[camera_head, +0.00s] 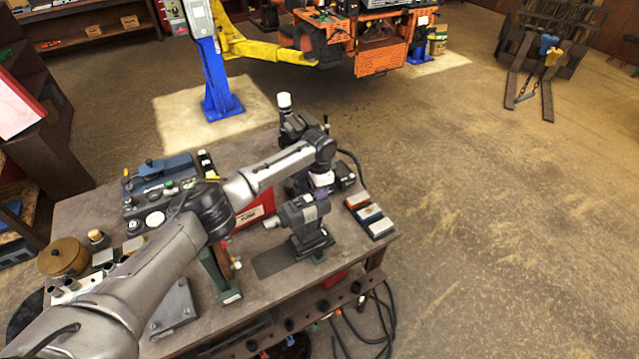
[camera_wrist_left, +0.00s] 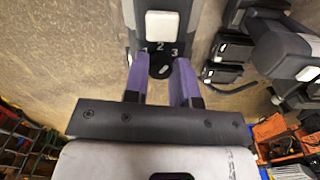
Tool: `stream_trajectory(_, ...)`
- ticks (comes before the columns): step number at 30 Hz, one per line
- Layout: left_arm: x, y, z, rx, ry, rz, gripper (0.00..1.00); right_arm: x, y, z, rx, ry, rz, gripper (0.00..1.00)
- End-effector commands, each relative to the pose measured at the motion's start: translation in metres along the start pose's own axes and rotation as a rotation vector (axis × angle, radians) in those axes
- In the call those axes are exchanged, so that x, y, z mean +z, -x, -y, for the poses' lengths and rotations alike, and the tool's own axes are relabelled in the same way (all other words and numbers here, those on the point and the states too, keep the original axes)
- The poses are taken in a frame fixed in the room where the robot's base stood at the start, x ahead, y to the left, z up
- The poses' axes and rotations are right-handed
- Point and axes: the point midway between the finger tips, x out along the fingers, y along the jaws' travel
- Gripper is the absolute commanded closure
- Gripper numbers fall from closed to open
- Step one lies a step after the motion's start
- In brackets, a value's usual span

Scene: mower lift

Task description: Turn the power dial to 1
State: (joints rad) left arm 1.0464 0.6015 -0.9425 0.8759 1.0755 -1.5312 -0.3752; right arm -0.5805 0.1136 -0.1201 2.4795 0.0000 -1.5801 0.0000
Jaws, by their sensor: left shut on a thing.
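The power dial (camera_wrist_left: 160,66) is a small dark round knob with a pale mark, in the middle of the left wrist view. The numbers 2 and 3 show beside it; the 1 cannot be made out. It sits on a grey-black tool (camera_wrist_left: 162,45) with a white square patch. My left gripper (camera_wrist_left: 160,61) has its purple fingers on both sides of the dial, closed on it. In the head view the left gripper (camera_head: 320,192) is at the top of the dark grey tool (camera_head: 305,222) standing on the workbench; the dial is hidden there. The right gripper is not in view.
The workbench (camera_head: 262,262) also bears a red box (camera_head: 252,212), other dark tools (camera_head: 297,128) behind the gripper, and several small blocks (camera_head: 370,213) at its right edge. An orange mower (camera_head: 380,58) and a blue lift post (camera_head: 217,80) stand beyond.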

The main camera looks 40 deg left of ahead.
Motion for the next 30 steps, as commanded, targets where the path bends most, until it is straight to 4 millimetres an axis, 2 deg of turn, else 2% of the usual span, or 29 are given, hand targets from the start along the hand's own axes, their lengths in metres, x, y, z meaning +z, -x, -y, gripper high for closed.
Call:
stream_trajectory(1, 0.0, 0.005, -0.001, 0.003, 0.04, -0.001, 0.99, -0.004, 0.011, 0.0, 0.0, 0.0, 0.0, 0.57)
stream_trajectory(12, 0.0, 0.004, -0.001, 0.004, 0.34, -0.008, 0.99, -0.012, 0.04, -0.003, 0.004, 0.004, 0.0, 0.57)
stream_trajectory(21, -0.001, 0.003, -0.001, 0.002, 0.493, -0.013, 0.99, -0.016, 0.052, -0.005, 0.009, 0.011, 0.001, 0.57)
stream_trajectory(30, 0.0, 0.001, -0.001, 0.001, 0.552, -0.015, 0.99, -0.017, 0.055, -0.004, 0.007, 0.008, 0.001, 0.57)
